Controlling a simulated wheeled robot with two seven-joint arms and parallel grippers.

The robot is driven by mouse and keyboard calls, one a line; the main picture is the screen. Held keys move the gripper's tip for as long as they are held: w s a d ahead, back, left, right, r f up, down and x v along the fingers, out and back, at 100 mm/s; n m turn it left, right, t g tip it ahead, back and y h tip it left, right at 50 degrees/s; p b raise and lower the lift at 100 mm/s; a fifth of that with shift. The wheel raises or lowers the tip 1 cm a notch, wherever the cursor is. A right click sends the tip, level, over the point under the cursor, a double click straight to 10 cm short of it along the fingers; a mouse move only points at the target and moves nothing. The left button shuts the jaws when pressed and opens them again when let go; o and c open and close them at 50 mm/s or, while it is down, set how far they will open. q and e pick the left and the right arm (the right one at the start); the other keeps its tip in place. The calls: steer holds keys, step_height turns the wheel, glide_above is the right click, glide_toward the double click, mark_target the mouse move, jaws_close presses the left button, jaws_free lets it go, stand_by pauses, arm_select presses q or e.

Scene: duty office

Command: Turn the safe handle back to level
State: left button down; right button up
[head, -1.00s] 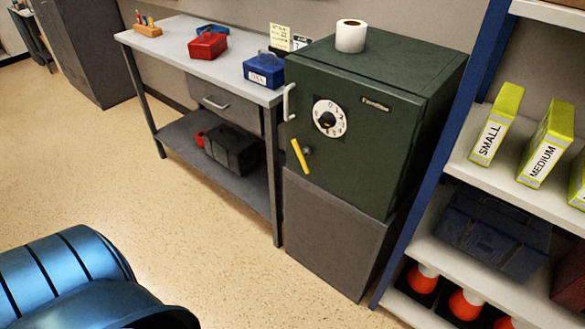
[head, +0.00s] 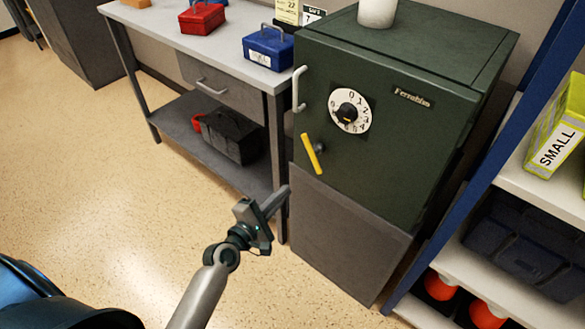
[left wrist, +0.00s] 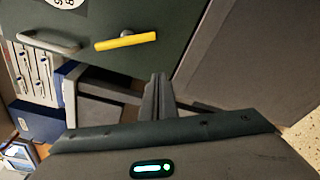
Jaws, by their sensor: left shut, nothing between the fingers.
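The dark green safe (head: 400,110) stands on a grey base, its door facing me and shut. Its yellow handle (head: 312,155) is tilted steeply in the head view, upper end to the left. The handle also shows in the left wrist view (left wrist: 126,41), above the fingers and apart from them. A white numbered dial (head: 350,109) sits above it, and a pale pull bar (head: 299,89) is at the door's left edge. My left gripper (head: 283,193) is shut and empty, below and left of the handle; its fingers show in the left wrist view (left wrist: 159,95). My right gripper is out of view.
A grey table (head: 150,25) with a red box (head: 202,18) and a blue box (head: 268,47) stands left of the safe. A dark toolbox (head: 232,135) lies on its lower shelf. A blue-posted shelf unit (head: 500,150) stands close on the right. The floor in front is clear.

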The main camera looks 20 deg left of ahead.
arm_select(q)
steer(key=shift+a+r, duration=0.2)
steer(key=shift+r, duration=0.2)
steer(key=shift+w, duration=0.15)
